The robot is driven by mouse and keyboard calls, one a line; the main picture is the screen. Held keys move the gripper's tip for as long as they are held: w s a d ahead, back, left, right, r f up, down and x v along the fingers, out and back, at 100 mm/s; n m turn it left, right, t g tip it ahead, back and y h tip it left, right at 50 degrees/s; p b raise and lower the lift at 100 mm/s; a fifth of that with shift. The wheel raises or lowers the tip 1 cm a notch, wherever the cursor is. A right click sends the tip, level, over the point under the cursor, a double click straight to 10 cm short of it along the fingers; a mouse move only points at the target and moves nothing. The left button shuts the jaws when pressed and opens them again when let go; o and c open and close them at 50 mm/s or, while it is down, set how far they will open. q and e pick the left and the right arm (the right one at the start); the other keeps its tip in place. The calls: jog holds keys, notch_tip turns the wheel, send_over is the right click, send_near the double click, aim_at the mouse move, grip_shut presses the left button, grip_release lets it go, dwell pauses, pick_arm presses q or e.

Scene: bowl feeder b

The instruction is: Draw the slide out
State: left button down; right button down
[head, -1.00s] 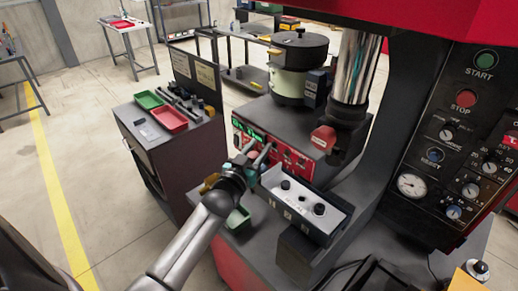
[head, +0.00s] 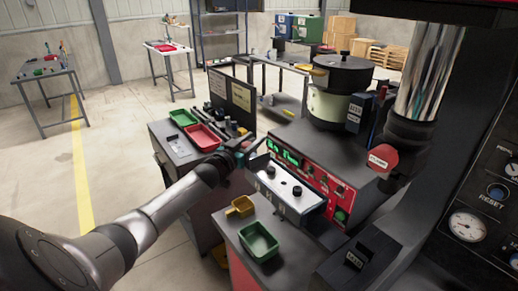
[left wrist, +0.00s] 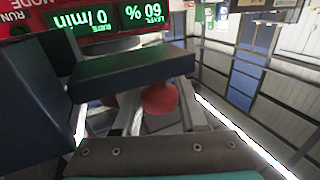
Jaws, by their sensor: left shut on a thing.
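The feeder's red front panel (head: 320,180) has a green display and stands right of centre in the head view. A pale grey unit with black knobs (head: 283,186) sits in front of it; I cannot tell whether this is the slide. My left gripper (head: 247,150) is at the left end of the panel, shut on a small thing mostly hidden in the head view. In the left wrist view, a red round knob (left wrist: 160,98) shows between the fingers, below a dark block (left wrist: 135,72).
A side cabinet with a red tray (head: 204,137) stands left of the gripper. Open floor lies left.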

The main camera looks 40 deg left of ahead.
pick_arm(q)
jog(key=shift+a+r, duration=0.15)
jog(key=shift+a, duration=0.1)
jog(key=c, duration=0.9)
grip_release()
jog(key=o, duration=0.4)
jog(key=shift+w+a, duration=0.1)
jog(key=shift+o, duration=0.2)
jog(key=shift+f, duration=0.2)
jog(key=shift+s+d, duration=0.25)
jog(key=shift+s, duration=0.4)
jog(key=s+d+p, duration=0.1)
jog(key=s, duration=1.3)
jog(key=shift+d+p, duration=0.25)
jog(key=shift+p, duration=0.15)
